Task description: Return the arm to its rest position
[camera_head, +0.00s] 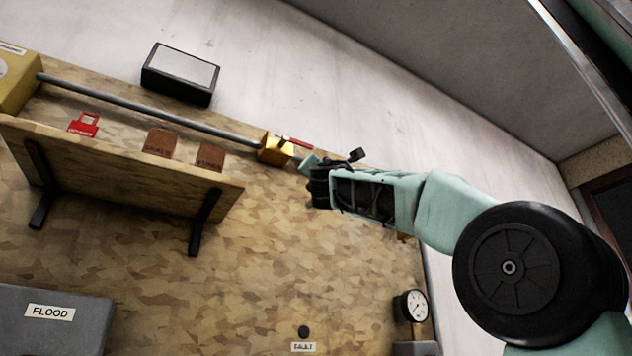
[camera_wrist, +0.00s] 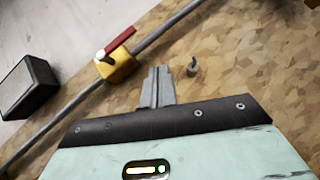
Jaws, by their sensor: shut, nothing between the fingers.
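My gripper (camera_head: 309,163) is at the end of my pale green arm, in the middle of the head view. It is close to a yellow valve block (camera_head: 276,149) with a red handle (camera_head: 294,141) on a grey pipe. In the wrist view my gripper's fingers (camera_wrist: 158,82) are together with nothing between them. There the yellow block (camera_wrist: 117,67) and its red handle (camera_wrist: 121,40) lie up and to the left, apart from the fingers. A small grey peg (camera_wrist: 193,68) stands on the board just right of the fingertips.
A patterned wooden board (camera_head: 300,260) carries the pipe (camera_head: 150,107), a shelf (camera_head: 120,170) on black brackets, a red tag (camera_head: 84,124), brown cards (camera_head: 160,143), a gauge (camera_head: 411,305) and a grey box labelled FLOOD (camera_head: 50,325). A black-framed box (camera_head: 180,75) is on the pale wall.

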